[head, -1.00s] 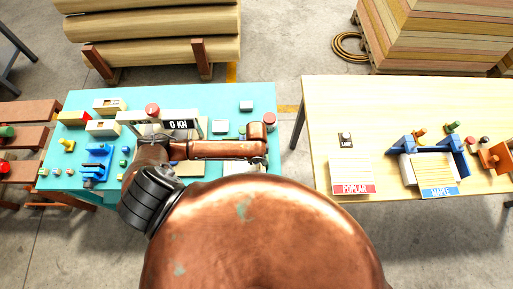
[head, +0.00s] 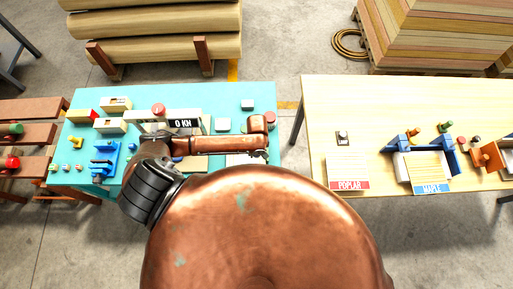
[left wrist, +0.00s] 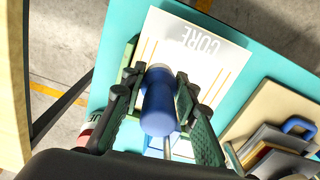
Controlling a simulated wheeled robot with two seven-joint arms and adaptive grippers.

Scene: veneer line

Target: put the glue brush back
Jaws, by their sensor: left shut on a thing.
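My left gripper (left wrist: 158,88) has dark green fingers on both sides of a blue handle with a pale end, which I take to be the glue brush (left wrist: 159,110). It is shut on it. A thin metal rod shows below the blue part; bristles are not visible. Behind the brush lies a white sheet marked CORE (left wrist: 205,50) on the teal table. A red and white thing with partly hidden lettering (left wrist: 88,130) stands at the left beside the fingers. In the head view my left arm reaches over the teal table (head: 225,95), and the brush is hidden. My right gripper is not in view.
On the teal table are a press with a 0 KN display (head: 186,123), a blue rack (head: 106,160) and small blocks. The wooden table (head: 370,105) at right holds POPLAR (head: 348,172) and MAPLE (head: 428,170) stacks. A floor gap separates the tables.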

